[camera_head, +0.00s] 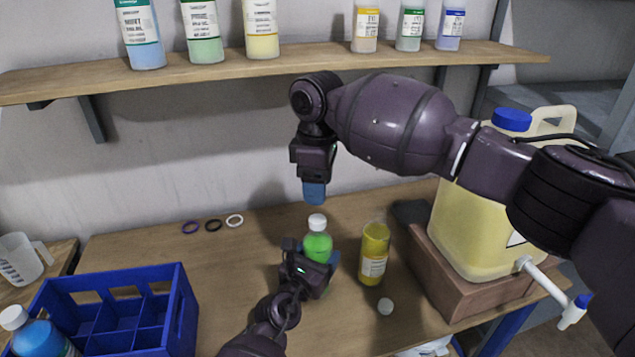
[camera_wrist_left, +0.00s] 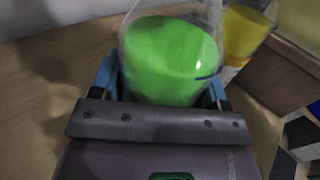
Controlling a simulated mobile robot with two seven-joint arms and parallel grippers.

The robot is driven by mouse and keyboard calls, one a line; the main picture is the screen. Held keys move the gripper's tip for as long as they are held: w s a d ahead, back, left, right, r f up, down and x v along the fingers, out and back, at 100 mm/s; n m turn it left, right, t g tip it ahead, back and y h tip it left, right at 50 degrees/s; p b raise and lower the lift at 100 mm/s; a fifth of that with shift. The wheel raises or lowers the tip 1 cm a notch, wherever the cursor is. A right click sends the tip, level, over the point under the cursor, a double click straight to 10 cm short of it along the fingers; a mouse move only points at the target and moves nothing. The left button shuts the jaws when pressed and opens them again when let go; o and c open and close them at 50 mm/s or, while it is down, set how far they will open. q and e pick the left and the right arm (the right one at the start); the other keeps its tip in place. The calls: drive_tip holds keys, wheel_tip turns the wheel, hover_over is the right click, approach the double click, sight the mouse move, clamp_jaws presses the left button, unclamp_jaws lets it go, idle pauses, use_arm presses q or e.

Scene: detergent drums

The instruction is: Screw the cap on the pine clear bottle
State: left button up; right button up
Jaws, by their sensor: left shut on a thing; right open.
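A clear bottle of green liquid (camera_head: 318,246), apparently the pine clear bottle, stands upright on the table. A white cap (camera_head: 317,222) sits on its top; I cannot tell how tight it is. My left gripper (camera_head: 312,262) is shut around the bottle's body. In the left wrist view the green bottle (camera_wrist_left: 172,60) is between the two blue fingers. My right gripper (camera_head: 314,192) points down above the cap, apart from it, open and empty. Its fingers overlap in this view. The bottle's label is hidden.
A large yellow jug (camera_head: 470,230) with a tap is at right. A blue crate (camera_head: 180,312) is at left. Three rings (camera_head: 213,225) lie behind. A bottle shelf (camera_head: 310,62) spans above.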

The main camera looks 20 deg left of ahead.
sight(318, 219)
drive_tip(key=shift+a+n, duration=0.1)
drive_tip(key=shift+n, duration=0.5)
drive_tip(key=shift+f, duration=4)
drive_tip(key=c, duration=1)
drive_tip(key=shift+o, duration=0.2)
drive_tip(key=shift+m, duration=0.9)
drive_tip(key=o, duration=1.1)
